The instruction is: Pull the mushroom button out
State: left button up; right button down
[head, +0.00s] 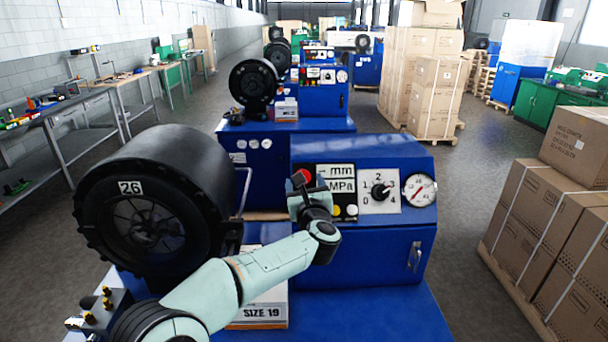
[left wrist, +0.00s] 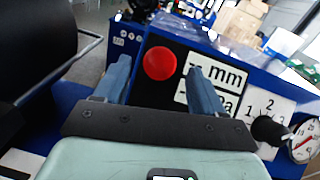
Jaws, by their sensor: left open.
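The red mushroom button (left wrist: 160,63) sits on the black panel of the blue crimper. In the left wrist view its round face shows between my two blue fingers, with a gap on each side. In the head view the button (head: 305,173) is partly hidden by my left gripper (head: 306,184), which is in front of the panel. My left gripper (left wrist: 159,68) is open and empty, with no finger visibly touching the button. How far the fingertips are from the panel is hard to tell. My right gripper is not in view.
White label plates (head: 341,184), a dial knob (head: 380,191) and a gauge (head: 419,190) lie right of the button. A large black crimping head (head: 150,200) stands left. A box marked SIZE 19 (head: 262,312) is below my arm. Cartons (head: 545,220) stand right, across open floor.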

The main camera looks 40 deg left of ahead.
pick_arm(q)
jog(key=shift+x, duration=1.05)
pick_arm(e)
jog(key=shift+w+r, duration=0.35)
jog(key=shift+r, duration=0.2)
pick_arm(q)
jog(key=shift+s, duration=0.1)
grip_shut()
jog(key=shift+s+d+b, duration=0.15)
jog(key=shift+d+b, duration=0.15)
jog(key=shift+b, duration=0.2)
jog(key=shift+s+r, duration=0.2)
jog(key=shift+w, duration=0.1)
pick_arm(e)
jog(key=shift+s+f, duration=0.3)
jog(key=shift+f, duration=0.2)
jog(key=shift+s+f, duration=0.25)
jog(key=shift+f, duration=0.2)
pick_arm(q)
grip_release()
jog(key=shift+d+r, duration=0.1)
jog(key=shift+r, duration=0.05)
